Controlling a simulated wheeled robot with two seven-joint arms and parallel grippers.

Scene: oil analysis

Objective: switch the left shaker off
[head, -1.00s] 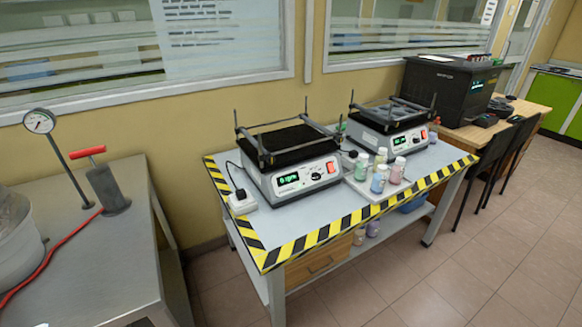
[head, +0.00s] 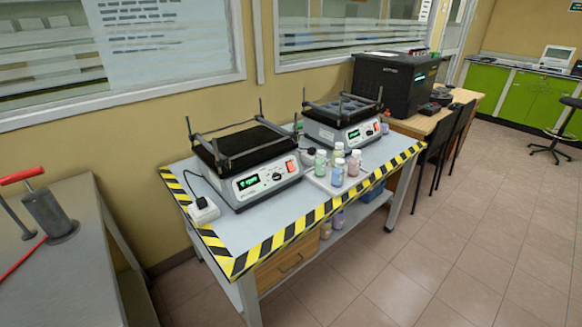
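The left shaker (head: 246,165) stands on the left part of a table with yellow-and-black striped edges. It has a black platform with a rail frame on top. Its front panel has a lit green display (head: 248,182), too small to read surely, a knob (head: 277,176) and a red switch (head: 290,166). A black cable runs from it to a white socket block (head: 203,211) at its left. The right shaker (head: 344,121) stands behind and to the right, also with a lit display. Neither of my grippers is in view.
Several capped bottles (head: 338,173) stand on a tray in front, between the shakers. A metal bench (head: 55,265) with a red-handled pump (head: 45,208) is at the left. A black machine (head: 392,84) is on a wooden desk behind. Tiled floor (head: 440,230) is open at the right.

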